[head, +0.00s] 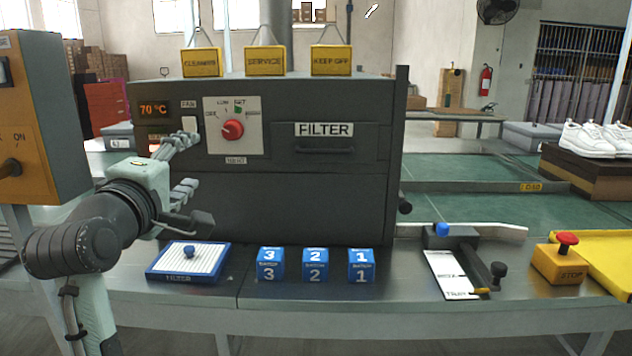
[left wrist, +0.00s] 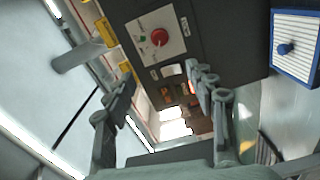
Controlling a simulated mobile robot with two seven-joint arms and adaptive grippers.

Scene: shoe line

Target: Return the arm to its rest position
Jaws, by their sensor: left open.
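My left arm comes in from the left in the head view. My left gripper (head: 186,166) is open and empty, in front of the left part of the dark machine (head: 300,200). Its upper finger is close to the FAN switch plate (head: 189,124); I cannot tell whether they touch. In the left wrist view the two fingers of the left gripper (left wrist: 165,100) stand apart with nothing between them. The red knob (head: 232,129) on its white dial plate is just right of the gripper, and it also shows in the left wrist view (left wrist: 160,37). My right gripper is not in view.
A filter tray with a blue knob (head: 189,250) lies below the gripper. Blue numbered blocks (head: 315,264) stand on the steel table. An orange control box (head: 45,120) is at the left. A yellow stop button box (head: 560,262) and a yellow tray (head: 605,255) are at the right.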

